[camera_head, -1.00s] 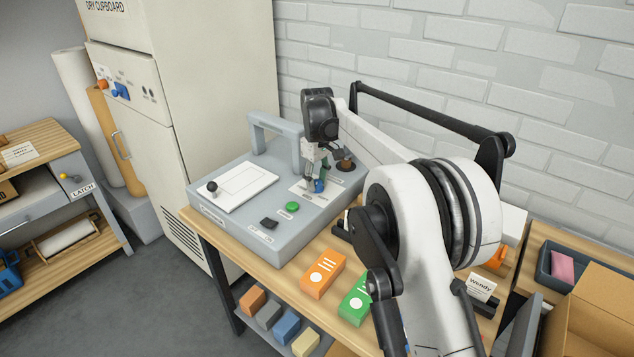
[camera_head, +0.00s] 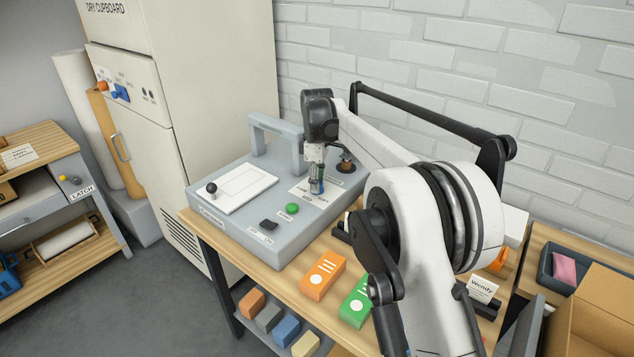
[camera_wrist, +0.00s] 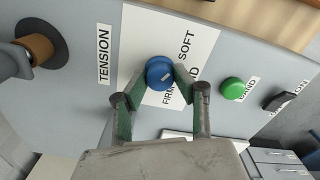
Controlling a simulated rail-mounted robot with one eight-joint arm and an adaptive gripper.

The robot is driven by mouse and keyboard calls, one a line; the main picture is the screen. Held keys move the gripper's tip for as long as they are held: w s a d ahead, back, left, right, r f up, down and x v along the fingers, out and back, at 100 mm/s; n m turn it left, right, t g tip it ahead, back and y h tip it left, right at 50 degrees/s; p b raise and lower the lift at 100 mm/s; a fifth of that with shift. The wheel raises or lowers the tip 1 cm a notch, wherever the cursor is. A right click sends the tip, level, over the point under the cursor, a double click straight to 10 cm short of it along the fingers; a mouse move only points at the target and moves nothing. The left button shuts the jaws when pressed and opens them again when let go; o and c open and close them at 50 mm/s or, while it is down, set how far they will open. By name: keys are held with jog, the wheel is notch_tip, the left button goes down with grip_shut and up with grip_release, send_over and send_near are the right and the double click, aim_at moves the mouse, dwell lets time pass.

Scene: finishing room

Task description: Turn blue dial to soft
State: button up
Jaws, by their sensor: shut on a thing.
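The blue dial (camera_wrist: 159,72) sits on a white label plate (camera_wrist: 140,40) on the grey machine (camera_head: 245,235). In the wrist view the plate reads SOFT at upper right and FIRM just below the dial; another word is partly hidden by a finger. A small pale mark on the dial lies right of its centre, towards the lower right. My gripper (camera_wrist: 158,80) has its green fingers on both sides of the dial, shut on it. In the head view my gripper (camera_head: 316,188) points straight down at the plate and mostly hides the dial.
A green button (camera_wrist: 232,88) and a black switch (camera_wrist: 278,101) are to the right. A grey handle (camera_head: 275,128) rises behind. Orange (camera_head: 323,275) and green (camera_head: 355,302) boxes lie in front.

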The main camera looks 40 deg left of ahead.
dwell(0.3)
jog(key=o, duration=1.1)
notch_tip(320, 180, up, 12)
jog(key=shift+r, duration=0.1)
jog(key=shift+w+d, duration=0.1)
